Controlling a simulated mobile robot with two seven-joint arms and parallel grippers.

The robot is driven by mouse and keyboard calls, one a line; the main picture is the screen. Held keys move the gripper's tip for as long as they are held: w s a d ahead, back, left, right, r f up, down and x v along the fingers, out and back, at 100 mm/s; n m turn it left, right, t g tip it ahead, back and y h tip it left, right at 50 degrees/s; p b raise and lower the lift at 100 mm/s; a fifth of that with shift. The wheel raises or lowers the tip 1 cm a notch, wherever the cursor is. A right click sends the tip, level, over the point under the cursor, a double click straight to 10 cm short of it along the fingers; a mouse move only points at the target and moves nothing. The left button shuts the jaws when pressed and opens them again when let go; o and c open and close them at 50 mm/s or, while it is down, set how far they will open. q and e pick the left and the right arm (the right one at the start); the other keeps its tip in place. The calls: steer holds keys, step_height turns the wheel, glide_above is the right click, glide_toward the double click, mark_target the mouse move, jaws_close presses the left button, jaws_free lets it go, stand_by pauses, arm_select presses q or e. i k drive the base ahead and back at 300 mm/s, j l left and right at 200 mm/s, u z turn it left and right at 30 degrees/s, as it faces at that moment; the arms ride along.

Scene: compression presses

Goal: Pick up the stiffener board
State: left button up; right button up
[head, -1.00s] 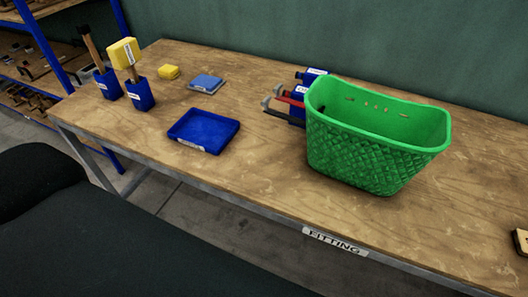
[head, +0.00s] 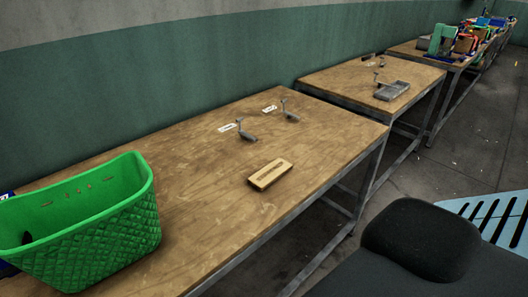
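A small pale wooden board (head: 270,173) with a dark marking on top lies flat on the wooden table (head: 205,192), near its front edge and right of the middle. It may be the stiffener board; its marking is too small to read. Nothing touches it. Neither of my grippers shows in the head view.
A green basket (head: 95,235) stands at the table's left. Two small grey metal fixtures (head: 245,132) (head: 289,113) with white labels sit toward the back. A second table (head: 350,77) bears a grey metal tray (head: 393,91). The tabletop around the board is clear.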

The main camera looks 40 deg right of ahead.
mark_target(264, 177)
steer(key=z, duration=1.25)
steer(key=l+u, duration=0.2)
steer(key=u, duration=0.15)
steer(key=i+l+u, duration=0.1)
steer(key=u, duration=0.25)
steer(key=l+u, duration=0.5)
steer(key=l, duration=0.25)
steer(key=k+l+u, duration=0.2)
steer(key=l, duration=0.2)
steer(key=k+l, duration=0.1)
steer(key=l, duration=0.8)
steer(key=i+u, duration=0.05)
